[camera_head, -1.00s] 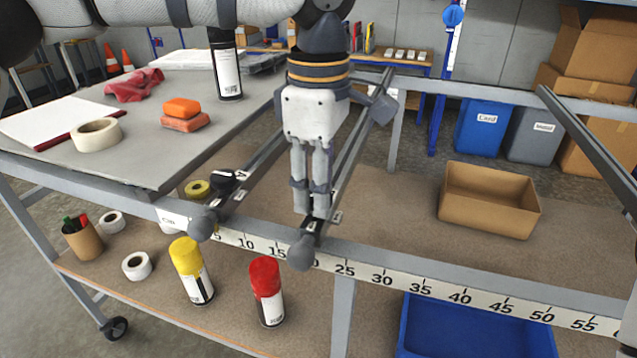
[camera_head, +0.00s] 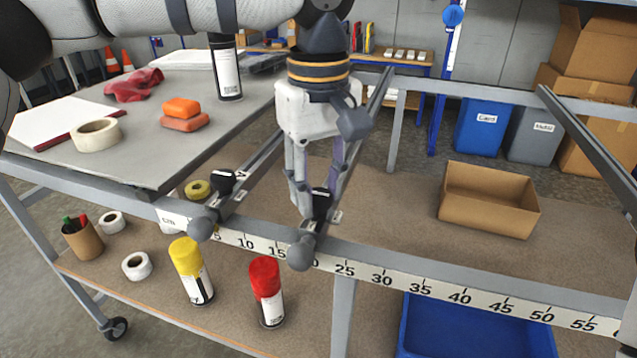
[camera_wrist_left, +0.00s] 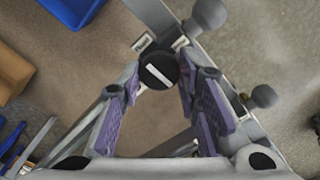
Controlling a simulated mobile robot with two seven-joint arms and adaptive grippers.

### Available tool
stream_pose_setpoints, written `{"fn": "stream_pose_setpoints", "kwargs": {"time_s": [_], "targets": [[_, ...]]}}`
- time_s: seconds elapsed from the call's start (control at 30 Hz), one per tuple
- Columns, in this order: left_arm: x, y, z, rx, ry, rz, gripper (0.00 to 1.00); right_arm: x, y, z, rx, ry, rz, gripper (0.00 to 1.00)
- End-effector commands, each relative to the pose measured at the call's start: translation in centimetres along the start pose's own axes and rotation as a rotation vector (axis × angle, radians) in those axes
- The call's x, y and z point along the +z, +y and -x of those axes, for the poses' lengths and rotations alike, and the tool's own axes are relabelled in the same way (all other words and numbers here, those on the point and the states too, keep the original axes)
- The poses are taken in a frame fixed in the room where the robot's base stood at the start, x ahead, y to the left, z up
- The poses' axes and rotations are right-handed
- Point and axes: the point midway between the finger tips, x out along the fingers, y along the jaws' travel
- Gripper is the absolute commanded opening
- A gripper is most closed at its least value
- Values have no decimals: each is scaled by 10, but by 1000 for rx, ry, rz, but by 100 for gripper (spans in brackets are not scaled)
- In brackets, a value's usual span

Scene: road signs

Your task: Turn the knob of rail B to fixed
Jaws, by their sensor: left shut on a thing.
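The black knob (camera_head: 321,200) sits on the sloping rail (camera_head: 352,150) that ends near the 20 mark of the scale. In the left wrist view, the knob (camera_wrist_left: 158,70) has a white line running diagonally across its top. A small label lies on each side of it, too small to read. My left gripper (camera_head: 309,211) points down over this knob, its fingers closed on the knob's sides; the fingers (camera_wrist_left: 160,80) also show in the wrist view. Another rail (camera_head: 255,165) with its own black knob (camera_head: 222,182) stands to the left. My right gripper is out of view.
A grey tabletop (camera_head: 150,165) with tape, soap-like blocks and a black can (camera_head: 226,75) lies left. The scale bar (camera_head: 450,294) runs along the front. Spray cans (camera_head: 267,292) stand on the lower shelf. A cardboard box (camera_head: 490,215) sits right, with space between it and the gripper.

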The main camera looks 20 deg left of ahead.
Motion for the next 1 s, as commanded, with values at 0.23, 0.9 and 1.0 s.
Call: {"fn": "stream_pose_setpoints", "kwargs": {"time_s": [0.23,0.9,1.0], "targets": [[0,-1,-1,-3,0,-38,3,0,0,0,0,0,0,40],[0,0,0,-2,0,-41,51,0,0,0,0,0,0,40],[0,0,0,-1,0,-41,51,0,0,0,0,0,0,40]]}}
